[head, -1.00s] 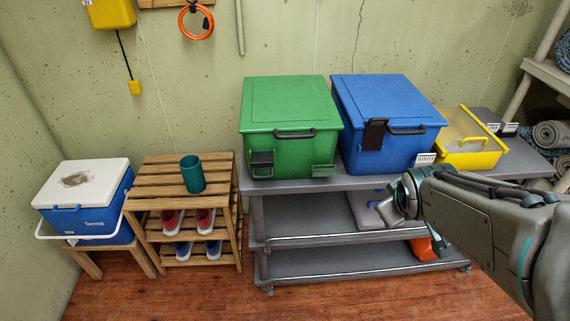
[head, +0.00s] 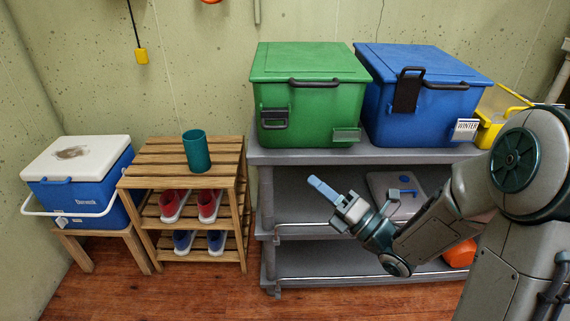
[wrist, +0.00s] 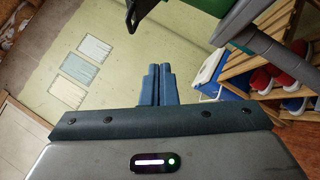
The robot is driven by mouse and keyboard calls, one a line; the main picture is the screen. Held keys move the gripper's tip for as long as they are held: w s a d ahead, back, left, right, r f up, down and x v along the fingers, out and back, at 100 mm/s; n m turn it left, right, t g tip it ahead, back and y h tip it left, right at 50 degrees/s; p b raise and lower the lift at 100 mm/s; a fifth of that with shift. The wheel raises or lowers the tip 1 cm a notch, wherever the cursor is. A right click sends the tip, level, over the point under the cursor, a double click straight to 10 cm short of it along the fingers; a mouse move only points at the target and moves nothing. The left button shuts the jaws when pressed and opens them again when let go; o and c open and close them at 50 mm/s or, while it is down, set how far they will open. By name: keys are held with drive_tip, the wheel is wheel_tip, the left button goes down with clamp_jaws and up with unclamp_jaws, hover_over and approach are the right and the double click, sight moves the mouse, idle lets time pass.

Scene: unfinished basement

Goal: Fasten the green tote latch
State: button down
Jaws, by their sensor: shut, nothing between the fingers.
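The green tote (head: 308,95) stands with its lid down on the top shelf of a grey rack. Its dark latch (head: 274,118) sits low on the left of the front face, below the lid rim and apart from it. A dark handle is at the front middle. My gripper (head: 314,181) is in front of the rack, below the green tote and apart from it. Its blue fingers (wrist: 159,85) are together and empty in the wrist view.
A blue tote (head: 425,95) with a raised black latch (head: 407,90) stands to the right, beside a yellow bin (head: 497,112). The grey rack (head: 262,156) edge lies above my gripper. A wooden rack (head: 185,150) with a teal cup (head: 194,150) and a cooler (head: 85,180) stand left.

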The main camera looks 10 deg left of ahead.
drive_tip(key=s+n+y, duration=0.1)
drive_tip(key=s+n+g+y+b, duration=0.1)
drive_tip(key=y, duration=0.1)
drive_tip(key=shift+s+d+f+n, duration=0.2)
drive_tip(key=shift+s+d+n, duration=0.1)
drive_tip(key=shift+n, duration=0.1)
drive_tip(key=shift+w+a, duration=0.1)
drive_tip(key=p, duration=0.1)
approach(275, 115)
drive_tip(key=s+a+f, duration=0.1)
drive_tip(key=s+a, duration=0.3)
drive_tip(key=a, duration=0.1)
drive_tip(key=shift+w+a+r, duration=0.1)
drive_tip(key=shift+w+r, duration=0.9)
drive_tip(key=shift+w, duration=0.35)
drive_tip(key=shift+r, duration=0.1)
